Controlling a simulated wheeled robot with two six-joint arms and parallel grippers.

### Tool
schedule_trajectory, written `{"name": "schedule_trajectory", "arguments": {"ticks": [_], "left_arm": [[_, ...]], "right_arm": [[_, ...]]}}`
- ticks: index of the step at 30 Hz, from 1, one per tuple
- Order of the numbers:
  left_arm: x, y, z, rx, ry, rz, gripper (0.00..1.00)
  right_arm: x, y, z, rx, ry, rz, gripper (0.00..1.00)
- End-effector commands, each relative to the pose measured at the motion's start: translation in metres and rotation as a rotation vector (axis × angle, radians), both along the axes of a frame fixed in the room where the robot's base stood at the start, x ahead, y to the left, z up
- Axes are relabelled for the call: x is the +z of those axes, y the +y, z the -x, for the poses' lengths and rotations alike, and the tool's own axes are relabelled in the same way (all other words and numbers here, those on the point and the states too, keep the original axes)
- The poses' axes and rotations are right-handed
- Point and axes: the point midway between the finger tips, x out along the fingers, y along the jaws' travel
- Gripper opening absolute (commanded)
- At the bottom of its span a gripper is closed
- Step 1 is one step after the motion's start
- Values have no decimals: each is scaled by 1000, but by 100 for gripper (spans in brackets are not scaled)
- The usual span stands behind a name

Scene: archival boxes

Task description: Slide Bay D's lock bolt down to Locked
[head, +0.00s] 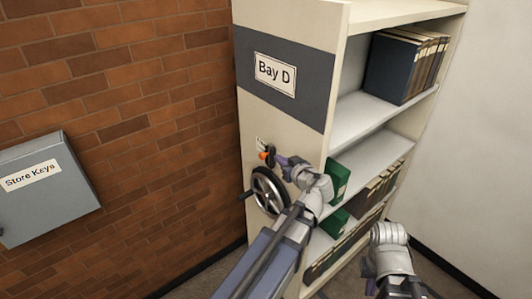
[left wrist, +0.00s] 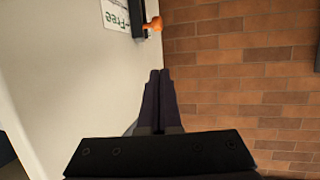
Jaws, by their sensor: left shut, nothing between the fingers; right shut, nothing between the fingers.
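Bay D's lock bolt shows as an orange knob (head: 264,155) on a small plate on the cream end panel, above the handwheel. In the left wrist view the orange knob (left wrist: 153,24) sticks out from a dark bolt housing beside a label reading "Free" (left wrist: 115,14). My left gripper (head: 279,160) is close to the knob, on its right in the head view. In the left wrist view its shut, empty fingers (left wrist: 159,73) point toward the knob, with a gap between. My right arm shows at lower right in the head view; its fingers cannot be made out.
A spoked handwheel (head: 269,190) with a side handle sits just below the bolt. The Bay D shelving (head: 372,120) holds binders and green boxes to the right. A grey "Store Keys" cabinet (head: 48,205) hangs on the brick wall (head: 150,110) at left.

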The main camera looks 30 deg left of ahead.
Motion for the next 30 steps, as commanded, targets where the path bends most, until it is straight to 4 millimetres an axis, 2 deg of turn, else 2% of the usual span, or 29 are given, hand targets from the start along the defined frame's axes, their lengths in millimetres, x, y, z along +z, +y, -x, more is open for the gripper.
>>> {"name": "schedule_trajectory", "arguments": {"ticks": [4, 8, 20, 21, 24, 30], "left_arm": [[-3, 4, -3, 2, 1, 0, 0], [-10, 17, -14, 4, 1, 1, 0], [-35, 81, -61, 4, 3, 2, 0], [-44, 81, -60, 3, 3, 1, 0], [-54, 85, -62, 2, 3, 2, 0], [-65, 90, -66, 1, 3, 2, 0]], "right_arm": [[-3, 0, 0, 0, 0, 0, 0], [-10, 0, 0, 1, 0, 0, 0], [-34, 0, 0, 7, 0, 1, 0], [-43, 0, 0, 8, 0, 2, 0], [-53, 0, 0, 11, 1, 2, 0], [-64, 0, 0, 14, 1, 2, 0]]}}
